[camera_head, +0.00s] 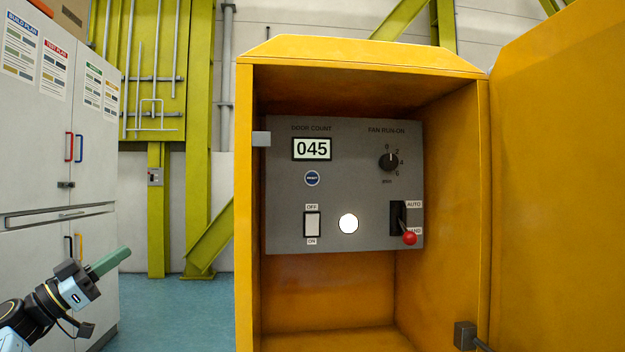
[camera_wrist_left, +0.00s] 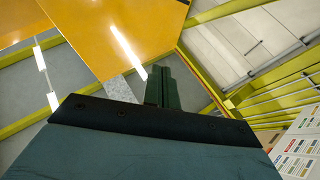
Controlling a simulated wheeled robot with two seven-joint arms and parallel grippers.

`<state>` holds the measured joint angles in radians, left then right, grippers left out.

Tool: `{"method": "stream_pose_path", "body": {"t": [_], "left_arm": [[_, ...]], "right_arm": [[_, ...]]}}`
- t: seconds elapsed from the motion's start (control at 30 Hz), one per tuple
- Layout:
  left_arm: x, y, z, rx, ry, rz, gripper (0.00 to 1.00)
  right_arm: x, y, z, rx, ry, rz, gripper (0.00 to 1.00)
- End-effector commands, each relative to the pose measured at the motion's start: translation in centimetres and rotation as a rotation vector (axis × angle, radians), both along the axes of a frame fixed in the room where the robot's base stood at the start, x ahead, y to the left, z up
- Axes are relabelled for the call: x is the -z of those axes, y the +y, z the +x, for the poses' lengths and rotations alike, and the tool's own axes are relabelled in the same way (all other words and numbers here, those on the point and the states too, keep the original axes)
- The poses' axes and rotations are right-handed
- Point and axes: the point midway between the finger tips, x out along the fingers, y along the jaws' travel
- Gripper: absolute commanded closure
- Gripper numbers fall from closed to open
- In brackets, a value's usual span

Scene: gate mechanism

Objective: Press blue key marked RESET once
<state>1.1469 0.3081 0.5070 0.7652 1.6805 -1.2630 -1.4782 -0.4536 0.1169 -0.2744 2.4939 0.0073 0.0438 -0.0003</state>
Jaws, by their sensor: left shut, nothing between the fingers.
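The blue RESET key (camera_head: 312,178) is a small round button on the grey control panel (camera_head: 280,220), just below the counter display (camera_head: 312,149), which reads 045. The panel sits inside an open yellow cabinet (camera_head: 244,200). My left gripper (camera_head: 127,251) is at the lower left in the head view, outside the cabinet and well apart from the key. Its green fingers are shut with nothing between them, pointing up and to the right. The shut fingers also show in the left wrist view (camera_wrist_left: 162,85). The key cannot be made out there. My right gripper is not in view.
The panel also bears a white OFF/ON rocker (camera_head: 312,224), a lit white lamp (camera_head: 348,224), a fan knob (camera_head: 389,161) and a red-tipped lever (camera_head: 409,238). The yellow door (camera_head: 560,180) stands open at right. Grey lockers (camera_head: 60,200) stand at left. Floor between is clear.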

Motion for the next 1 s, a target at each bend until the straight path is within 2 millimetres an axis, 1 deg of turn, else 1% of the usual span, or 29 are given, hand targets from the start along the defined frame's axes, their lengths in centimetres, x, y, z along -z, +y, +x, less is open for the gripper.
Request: {"method": "stream_pose_path", "body": {"t": [0.8, 0.87, 0.9, 0.97, 1.0], "left_arm": [[0.1, 0.0, 0.0, -0.001, 0.002, 0.002, 1.0], [0.6, -0.1, 0.2, -0.007, 0.018, 0.009, 1.0], [1.4, -0.3, 0.3, -0.016, 0.04, 0.019, 1.0], [3.2, -0.6, 0.7, -0.037, 0.092, 0.046, 1.0], [4.9, -0.9, 1.1, -0.061, 0.14, 0.068, 1.0]], "right_arm": [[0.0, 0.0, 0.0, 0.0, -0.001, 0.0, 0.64], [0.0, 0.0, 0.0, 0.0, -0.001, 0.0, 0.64], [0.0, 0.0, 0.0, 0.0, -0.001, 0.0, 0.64], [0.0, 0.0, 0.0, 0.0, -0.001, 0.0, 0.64], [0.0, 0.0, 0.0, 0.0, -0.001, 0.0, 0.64]]}}
